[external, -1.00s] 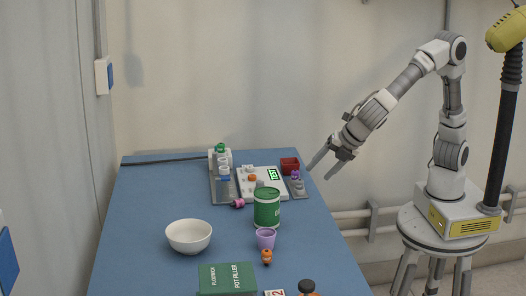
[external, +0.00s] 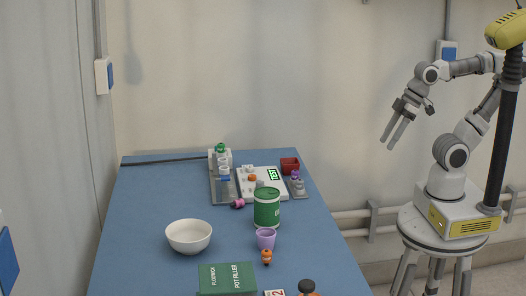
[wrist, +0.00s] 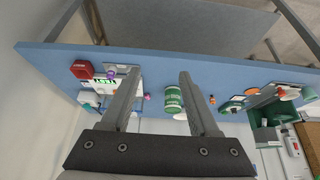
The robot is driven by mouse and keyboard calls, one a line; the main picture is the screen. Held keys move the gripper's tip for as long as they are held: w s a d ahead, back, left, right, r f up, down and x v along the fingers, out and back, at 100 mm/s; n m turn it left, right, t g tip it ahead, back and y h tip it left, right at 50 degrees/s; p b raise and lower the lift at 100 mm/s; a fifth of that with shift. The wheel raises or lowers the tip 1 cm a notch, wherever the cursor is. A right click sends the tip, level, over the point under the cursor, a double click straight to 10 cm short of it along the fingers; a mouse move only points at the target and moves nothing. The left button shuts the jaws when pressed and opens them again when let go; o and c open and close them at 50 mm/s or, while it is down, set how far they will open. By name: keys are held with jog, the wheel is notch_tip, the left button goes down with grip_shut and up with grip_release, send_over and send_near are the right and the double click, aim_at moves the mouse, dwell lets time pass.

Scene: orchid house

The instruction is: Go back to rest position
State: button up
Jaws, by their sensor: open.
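My gripper (external: 394,133) is open and empty. It hangs in the air to the right of the blue table, clear of its edge, with the fingers pointing down and slightly left. In the wrist view my two gripper fingers (wrist: 158,82) are spread apart with nothing between them touching. The blue table (external: 150,215) lies beyond them in the wrist view. My arm is bent back above its base.
On the table are a green can (external: 267,210), a white bowl (external: 188,237), a purple cup (external: 265,238), a green box (external: 228,277), a white device with a lit display (external: 272,175) and a red box (external: 290,164). The space around my gripper is free.

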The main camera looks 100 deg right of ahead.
notch_tip(320, 180, up, 13)
jog(key=p, duration=1.3)
